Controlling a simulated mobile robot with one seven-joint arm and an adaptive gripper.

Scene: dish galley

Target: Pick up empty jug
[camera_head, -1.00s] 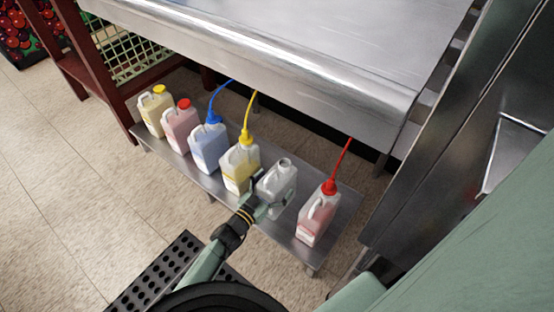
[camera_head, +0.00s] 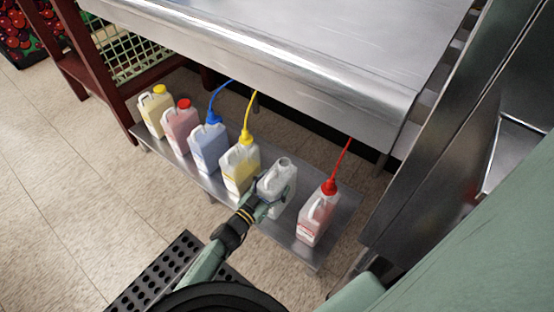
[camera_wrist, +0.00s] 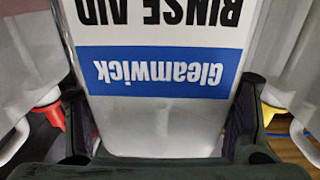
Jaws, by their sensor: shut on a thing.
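The empty jug (camera_head: 278,186) is pale, translucent and uncapped, and stands upright at the right part of the low metal shelf, between the yellow-capped hose jug and the red-capped hose jug. My gripper (camera_head: 262,197) is at its near side, shut on it. In the wrist view the jug (camera_wrist: 155,115) fills the middle, with an upside-down "Gleamwick" and "RINSE AID" label. The gripper's two fingers (camera_wrist: 160,130) press on its left and right sides. Whether the jug's base touches the shelf is hard to tell.
The low shelf (camera_head: 275,232) also holds a yellow-hosed jug (camera_head: 240,167) close on the left, a red-hosed jug (camera_head: 317,217) on the right, and a blue-hosed jug (camera_head: 208,146), pink jug (camera_head: 180,129) and cream jug (camera_head: 155,112) farther left. A steel counter (camera_head: 270,60) overhangs behind.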

